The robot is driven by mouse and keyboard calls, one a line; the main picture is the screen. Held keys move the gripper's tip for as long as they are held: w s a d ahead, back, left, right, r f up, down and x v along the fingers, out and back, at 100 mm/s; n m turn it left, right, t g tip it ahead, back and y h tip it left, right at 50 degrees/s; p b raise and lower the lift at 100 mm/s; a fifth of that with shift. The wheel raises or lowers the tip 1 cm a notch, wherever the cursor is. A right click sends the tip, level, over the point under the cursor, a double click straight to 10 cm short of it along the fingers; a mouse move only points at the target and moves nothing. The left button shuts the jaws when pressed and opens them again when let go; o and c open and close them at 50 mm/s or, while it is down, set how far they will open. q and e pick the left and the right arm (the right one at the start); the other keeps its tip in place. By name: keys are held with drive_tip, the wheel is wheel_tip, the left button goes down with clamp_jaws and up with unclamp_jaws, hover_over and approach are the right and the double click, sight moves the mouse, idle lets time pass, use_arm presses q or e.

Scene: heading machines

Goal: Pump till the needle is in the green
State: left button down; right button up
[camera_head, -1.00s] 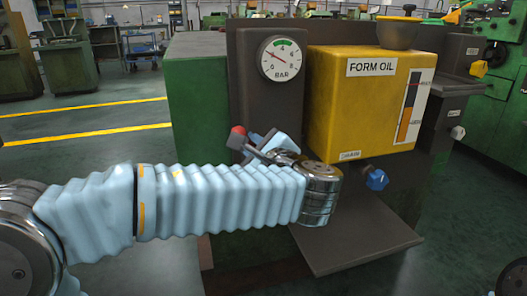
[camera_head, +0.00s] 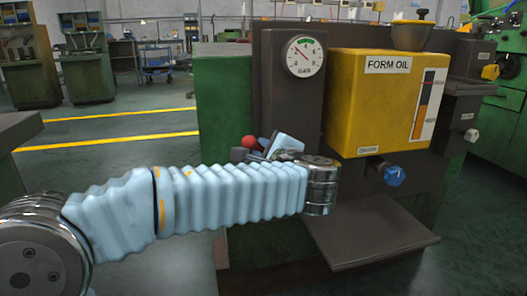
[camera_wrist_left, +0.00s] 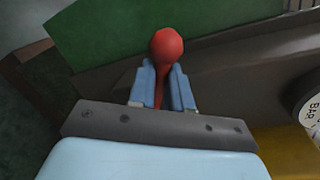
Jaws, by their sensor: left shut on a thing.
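The pressure gauge (camera_head: 304,57) is a round white dial marked BAR on a dark upright panel. A green band shows at the top of its dial. The needle points up and left, and it looks left of the green band. The pump lever's red ball knob (camera_head: 249,142) sits low and left of the gauge. My left gripper (camera_wrist_left: 163,70) is shut on the lever just under the knob; the knob (camera_wrist_left: 166,45) stands out beyond its blue fingers. Most of the lever is hidden behind my left arm and gripper. My right gripper is not in view.
A yellow FORM OIL tank (camera_head: 378,110) stands right of the gauge, with a blue drain knob (camera_head: 394,176) below it. A dark shelf (camera_head: 385,232) juts out in front. A grey bench edge (camera_head: 15,130) is at the left. Open floor with yellow lines lies behind.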

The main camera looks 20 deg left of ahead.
use_arm(q)
drive_tip(key=c, duration=1.1)
unclamp_jaws()
drive_tip(key=shift+o, duration=0.2)
drive_tip(key=p+v, duration=0.1)
drive_tip(key=v, duration=1.3)
drive_tip(key=shift+f+p, duration=0.15)
drive_tip(key=shift+p, duration=0.2)
